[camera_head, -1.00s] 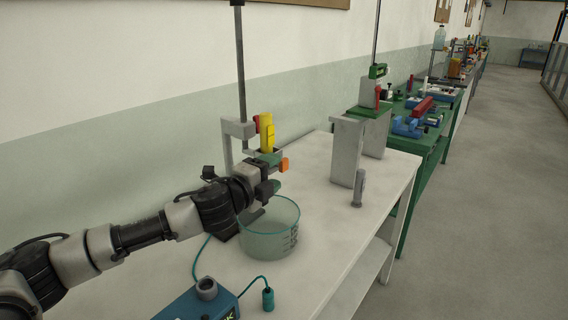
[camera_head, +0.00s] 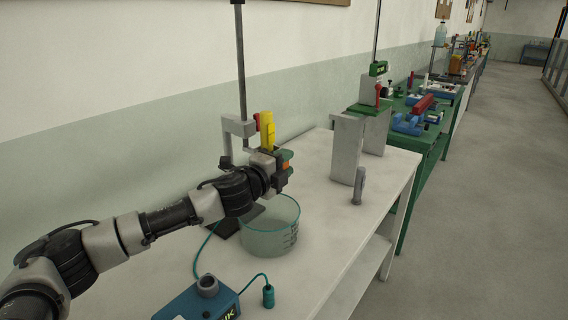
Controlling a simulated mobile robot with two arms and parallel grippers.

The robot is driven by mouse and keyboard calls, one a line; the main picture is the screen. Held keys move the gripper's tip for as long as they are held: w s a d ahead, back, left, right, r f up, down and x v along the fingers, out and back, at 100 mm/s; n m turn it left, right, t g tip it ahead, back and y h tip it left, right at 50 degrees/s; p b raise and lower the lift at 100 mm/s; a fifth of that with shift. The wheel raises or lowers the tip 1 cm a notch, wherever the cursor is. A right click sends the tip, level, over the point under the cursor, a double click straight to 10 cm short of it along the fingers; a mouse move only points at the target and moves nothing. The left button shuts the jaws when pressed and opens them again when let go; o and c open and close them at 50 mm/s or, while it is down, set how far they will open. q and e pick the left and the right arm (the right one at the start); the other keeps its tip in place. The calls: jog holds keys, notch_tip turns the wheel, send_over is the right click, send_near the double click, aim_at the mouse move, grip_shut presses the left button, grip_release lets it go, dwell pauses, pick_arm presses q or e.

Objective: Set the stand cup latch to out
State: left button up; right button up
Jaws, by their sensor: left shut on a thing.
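The stand (camera_head: 240,75) is a tall dark rod with a grey bracket arm (camera_head: 238,127), rising behind the glass bowl. A yellow part (camera_head: 268,132) with a red piece (camera_head: 258,122) sits on the bracket. My left gripper (camera_head: 285,168) is at the stand, just below the yellow part and above the bowl. It is shut on a small orange piece (camera_head: 286,165), which looks like the cup latch; the fingers partly cover it. The rest of the cup is largely hidden by the gripper. My right gripper is not in view.
A clear glass bowl (camera_head: 270,238) stands on the white table (camera_head: 325,225) below my gripper. A blue box (camera_head: 200,302) with a teal cable is in front. Grey blocks (camera_head: 347,150) and a small grey post (camera_head: 358,187) stand to the right.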

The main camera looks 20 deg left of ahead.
pick_arm(q)
grip_shut()
jog(key=shift+s+d+f+p, duration=0.1)
jog(key=shift+s+d+p, duration=0.15)
jog(key=shift+d+p, duration=0.4)
jog(key=o, duration=0.9)
grip_release()
jog(key=shift+d, duration=0.2)
jog(key=shift+a, duration=0.1)
